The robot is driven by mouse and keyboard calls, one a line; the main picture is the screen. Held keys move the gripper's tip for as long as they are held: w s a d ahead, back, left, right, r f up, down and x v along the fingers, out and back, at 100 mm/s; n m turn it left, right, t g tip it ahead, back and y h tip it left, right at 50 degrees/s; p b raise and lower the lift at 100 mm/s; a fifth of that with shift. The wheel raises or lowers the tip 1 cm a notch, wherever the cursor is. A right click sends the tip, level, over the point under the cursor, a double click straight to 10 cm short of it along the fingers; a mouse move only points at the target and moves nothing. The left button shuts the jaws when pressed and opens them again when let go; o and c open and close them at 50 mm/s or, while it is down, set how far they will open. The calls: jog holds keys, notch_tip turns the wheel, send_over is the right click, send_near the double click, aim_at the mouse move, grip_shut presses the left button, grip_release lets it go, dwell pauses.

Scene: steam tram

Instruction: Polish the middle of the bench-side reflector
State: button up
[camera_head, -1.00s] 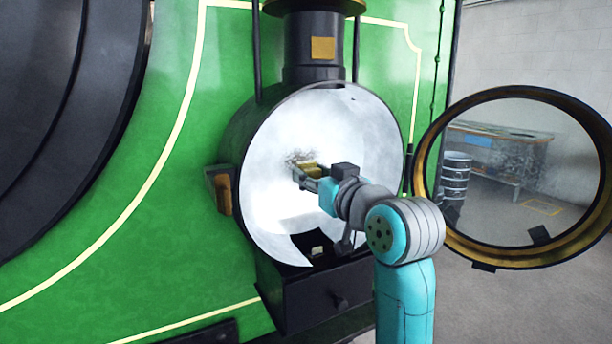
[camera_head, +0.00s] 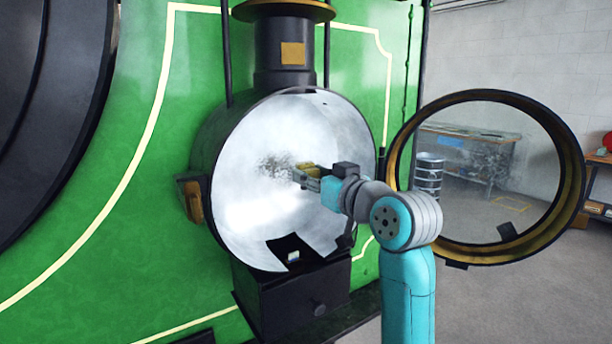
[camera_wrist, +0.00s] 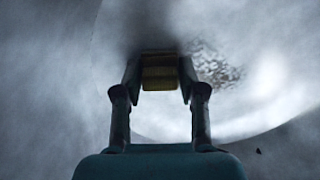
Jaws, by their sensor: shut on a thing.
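The reflector (camera_head: 250,215) is a large, bright, shallow dish inside the round black lamp housing on the green tram. A dark speckled smudge (camera_head: 274,166) marks its middle. My gripper (camera_head: 303,174) is shut on a yellow-brown pad (camera_head: 309,170), just right of the smudge in the head view. The wrist view shows the pad (camera_wrist: 160,72) between the fingers, with the smudge (camera_wrist: 216,65) beside it on the right. I cannot tell whether the pad touches the reflector.
The round glass door (camera_head: 452,258) with its brass-edged rim stands open at the right, close to my arm. A black box (camera_head: 300,300) sits below the lamp. A workbench (camera_head: 465,135) and a drum (camera_head: 428,175) show through the glass.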

aim_at(254, 174)
jog(key=shift+a, duration=0.1)
jog(key=shift+s+a, duration=0.95)
jog(key=shift+a, duration=0.5)
jog(key=shift+s+a, duration=1)
jog(key=shift+a, duration=0.4)
jog(key=shift+s+a, duration=0.95)
jog(key=shift+a, duration=0.5)
jog(key=shift+s+r, duration=0.1)
jog(key=shift+r, duration=0.55)
jog(key=shift+w+d, duration=0.6)
jog(key=shift+d, duration=0.15)
jog(key=shift+w+d, duration=0.55)
jog(key=shift+d, duration=0.2)
jog(key=shift+w+d, duration=0.6)
jog(key=shift+d, duration=0.35)
jog(key=shift+w+d, duration=0.6)
jog(key=shift+d, duration=0.35)
jog(key=shift+w+d, duration=0.6)
jog(key=shift+d, duration=0.35)
jog(key=shift+w, duration=0.1)
jog(key=shift+s+a, duration=1)
jog(key=shift+a, duration=0.5)
jog(key=shift+s+a, duration=1)
jog(key=shift+a, duration=0.45)
jog(key=shift+s+a, duration=1)
jog(key=shift+a, duration=0.5)
